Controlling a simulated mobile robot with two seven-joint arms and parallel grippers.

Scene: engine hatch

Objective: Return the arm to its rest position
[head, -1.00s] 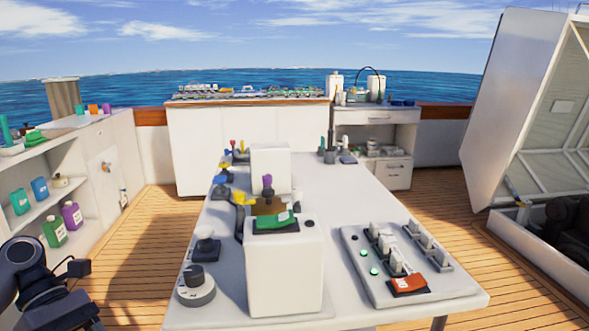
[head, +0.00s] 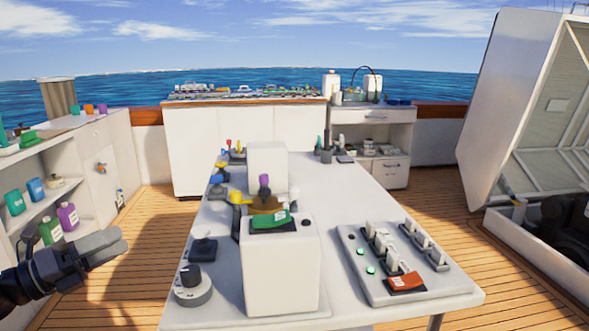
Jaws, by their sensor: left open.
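My left gripper (head: 112,245) is in the lower left of the head view. It points to the right, over the deck between the left shelf and the white table (head: 330,190). Its jaws are open and nothing shows between them. It is apart from the table and from the bottles on the shelf. My right arm and gripper are out of view.
On the table stand a white box (head: 280,270) with a green item (head: 270,222), a black knob (head: 192,285) and a switch panel (head: 350,238) with an orange switch (head: 405,281). The left shelf holds a purple bottle (head: 68,216). An open hatch (head: 505,100) stands at right.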

